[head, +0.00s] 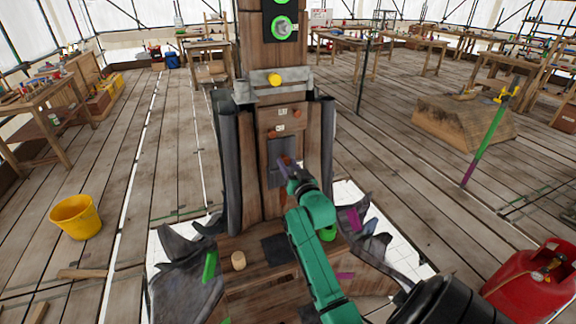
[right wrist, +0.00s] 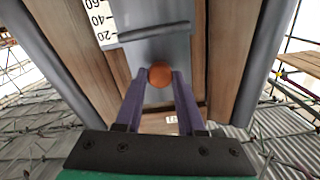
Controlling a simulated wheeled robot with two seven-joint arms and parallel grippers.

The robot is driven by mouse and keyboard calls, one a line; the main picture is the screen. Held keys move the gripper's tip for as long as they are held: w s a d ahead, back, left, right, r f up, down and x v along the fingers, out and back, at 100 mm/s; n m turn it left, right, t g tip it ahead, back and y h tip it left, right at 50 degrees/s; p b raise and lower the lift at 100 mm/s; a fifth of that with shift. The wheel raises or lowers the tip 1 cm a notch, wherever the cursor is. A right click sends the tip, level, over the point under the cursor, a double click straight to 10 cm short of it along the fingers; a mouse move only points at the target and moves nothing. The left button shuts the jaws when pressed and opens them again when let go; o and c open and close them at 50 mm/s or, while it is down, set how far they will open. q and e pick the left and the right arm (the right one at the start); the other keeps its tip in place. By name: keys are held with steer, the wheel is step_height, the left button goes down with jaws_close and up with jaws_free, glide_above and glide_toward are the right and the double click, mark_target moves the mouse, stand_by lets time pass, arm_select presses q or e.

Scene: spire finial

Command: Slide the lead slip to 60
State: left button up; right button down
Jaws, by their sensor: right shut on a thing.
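The grey lead slip (head: 276,177) sits in the wooden front of the spire post, and its grey face also shows in the right wrist view (right wrist: 155,50). A round copper-brown knob (right wrist: 160,75) stands out in front of the grey face. My right gripper (head: 287,163) reaches up to it, and its purple fingers (right wrist: 161,80) are shut on the knob from both sides. A white scale (right wrist: 101,22) with 60, 40 and 20 lies beside the grey face at upper left in the wrist view. The exact reading cannot be told. My left gripper is not in view.
A yellow knob (head: 274,79) and a grey band (head: 250,87) sit above on the post. Dark sheet flaps (head: 187,270) spread around its foot. A yellow bucket (head: 76,217) stands left, a red canister (head: 532,283) lower right. The plank floor between is mostly clear.

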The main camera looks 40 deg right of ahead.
step_height(320, 180, down, 4)
steer(key=b, duration=0.2)
steer(key=shift+f+b, duration=0.15)
steer(key=shift+b, duration=0.15)
steer(key=c, duration=0.5)
jaws_free()
